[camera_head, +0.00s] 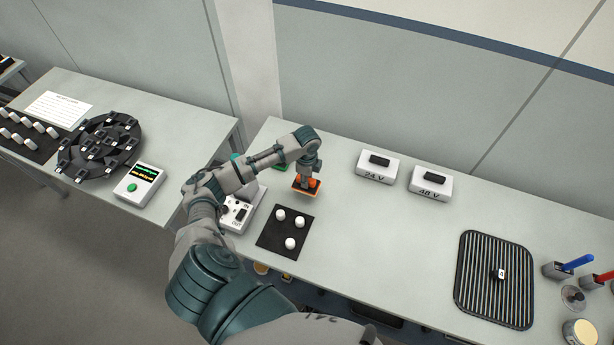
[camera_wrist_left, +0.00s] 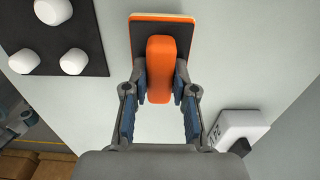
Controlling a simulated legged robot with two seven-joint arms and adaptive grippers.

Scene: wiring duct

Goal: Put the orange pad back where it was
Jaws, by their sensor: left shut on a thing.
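The orange pad (camera_head: 312,190) is a dark rectangular plate with an orange edge and an orange grip block on top. It is at my left gripper (camera_head: 307,178), above the middle-left part of the right table. In the left wrist view, the fingers of the left gripper (camera_wrist_left: 160,92) are shut on the orange block of the pad (camera_wrist_left: 160,65), one on each side. I cannot tell whether the plate touches the table. My right gripper is not in view.
A black mat (camera_head: 269,243) with white knobs lies just in front of the pad. White boxes marked 24 V (camera_head: 376,171) and 48 V (camera_head: 429,188) stand to the right. A ribbed dark tray (camera_head: 470,285) lies farther right. The table between is clear.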

